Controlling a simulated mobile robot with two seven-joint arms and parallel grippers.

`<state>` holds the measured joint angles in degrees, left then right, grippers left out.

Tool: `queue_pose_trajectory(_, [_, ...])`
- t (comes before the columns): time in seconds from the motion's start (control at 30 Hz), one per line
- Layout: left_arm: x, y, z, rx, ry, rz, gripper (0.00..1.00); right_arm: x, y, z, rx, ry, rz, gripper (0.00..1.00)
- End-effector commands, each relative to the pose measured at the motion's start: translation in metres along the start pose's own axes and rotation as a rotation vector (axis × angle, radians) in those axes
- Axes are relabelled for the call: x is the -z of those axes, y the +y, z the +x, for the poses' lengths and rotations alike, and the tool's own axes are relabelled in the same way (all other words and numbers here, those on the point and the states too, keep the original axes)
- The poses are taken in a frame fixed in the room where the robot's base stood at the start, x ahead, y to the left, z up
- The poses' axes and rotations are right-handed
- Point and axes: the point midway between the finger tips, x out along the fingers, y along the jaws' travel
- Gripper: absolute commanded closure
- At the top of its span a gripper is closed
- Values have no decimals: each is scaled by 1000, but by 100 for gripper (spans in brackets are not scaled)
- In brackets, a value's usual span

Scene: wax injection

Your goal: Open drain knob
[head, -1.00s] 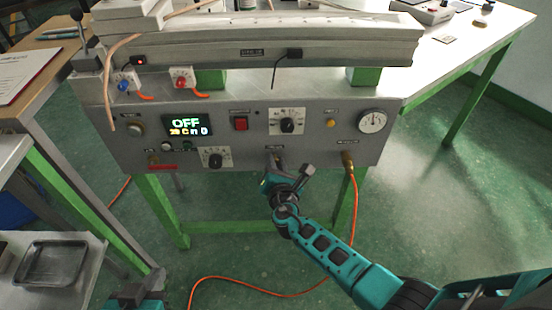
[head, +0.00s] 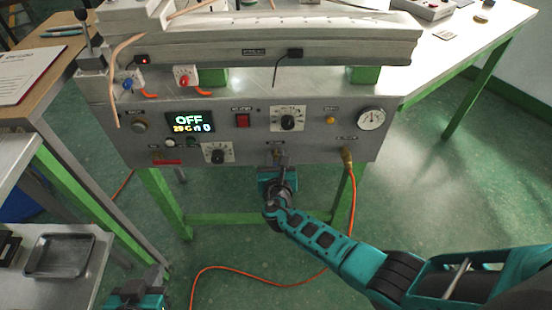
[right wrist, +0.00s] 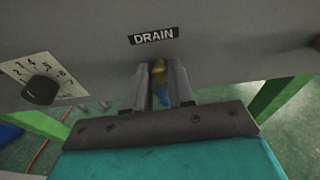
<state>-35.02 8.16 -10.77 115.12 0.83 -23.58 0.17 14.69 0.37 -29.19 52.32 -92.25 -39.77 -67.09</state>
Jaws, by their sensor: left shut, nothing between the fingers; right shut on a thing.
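The drain knob (right wrist: 159,88) is a small brass fitting with a blue part, under the DRAIN label (right wrist: 153,37) on the grey machine's front panel. My right gripper (right wrist: 162,85) is shut on it, with one finger on each side. In the head view my right gripper (head: 280,158) reaches the panel's lower edge from below, and the knob is mostly hidden by the fingers there. My left gripper (head: 135,295) is at the bottom left edge of the head view, shut and empty, away from the machine.
The panel carries a display (head: 190,122) reading OFF, a red switch (head: 242,121), dials and a pressure gauge (head: 370,118). An orange hose (head: 352,200) hangs from a brass fitting right of the drain. A metal tray (head: 60,256) lies on the left table. Green legs stand below.

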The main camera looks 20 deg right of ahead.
Motion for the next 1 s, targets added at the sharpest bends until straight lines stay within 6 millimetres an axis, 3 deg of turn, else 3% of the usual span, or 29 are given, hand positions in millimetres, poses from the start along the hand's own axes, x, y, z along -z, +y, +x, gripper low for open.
queue_pose_trajectory(0.3, [0, -1, 0, -1, 1, 6, 100, 1, 0, 0, 1, 1, -3, 100])
queue_pose_trajectory(0.33, [0, -1, 0, -1, 1, 6, 100, 1, 0, 0, 1, 1, -2, 76])
queue_pose_trajectory(0.6, [0, 0, 1, -3, 1, 6, 100, 0, 0, 0, 0, 1, -1, 52])
queue_pose_trajectory(1.0, [2, 0, 0, -3, 3, 6, 100, -1, -2, 1, 0, 0, -1, 52])
